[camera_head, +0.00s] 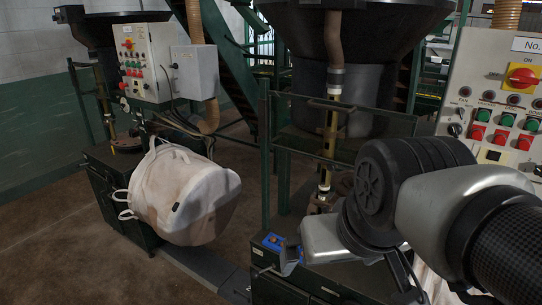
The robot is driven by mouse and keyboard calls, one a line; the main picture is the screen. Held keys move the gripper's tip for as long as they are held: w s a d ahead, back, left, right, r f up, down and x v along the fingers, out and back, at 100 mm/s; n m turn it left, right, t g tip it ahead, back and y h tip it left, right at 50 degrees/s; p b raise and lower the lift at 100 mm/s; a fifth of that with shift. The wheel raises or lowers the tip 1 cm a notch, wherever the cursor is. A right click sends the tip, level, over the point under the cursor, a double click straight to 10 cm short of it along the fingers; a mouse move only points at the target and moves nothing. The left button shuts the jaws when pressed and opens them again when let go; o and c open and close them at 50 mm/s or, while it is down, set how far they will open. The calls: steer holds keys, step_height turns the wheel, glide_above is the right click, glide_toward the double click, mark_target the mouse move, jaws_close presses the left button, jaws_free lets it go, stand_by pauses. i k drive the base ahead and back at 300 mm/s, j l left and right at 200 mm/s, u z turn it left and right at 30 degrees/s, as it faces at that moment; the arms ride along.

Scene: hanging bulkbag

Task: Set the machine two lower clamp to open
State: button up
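A grey control panel (490,72) stands at the right edge, with a sign reading "No." whose number is cut off. It carries a red and yellow rotary switch (522,77), green and red push buttons, and small black knobs at its left side, one of them a dark knob (455,129). The labels are too small to read, so I cannot tell which control is the lower clamp. My gripper (289,262) is low in the middle, left of and below the panel and apart from it. Its fingers are small and partly hidden by my wrist, so their opening is unclear.
A second control panel (133,62) stands at the left. A white bulk bag (185,195) hangs over a dark base beside it. Green railings (265,150) and a hopper (345,25) stand behind my arm. Brown floor (55,240) is clear at the left.

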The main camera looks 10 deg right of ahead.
mark_target(327, 207)
steer(key=k+z, duration=0.1)
steer(key=z, duration=0.25)
steer(key=i+l+z, duration=0.15)
steer(key=l+z, duration=0.15)
steer(key=l, duration=0.2)
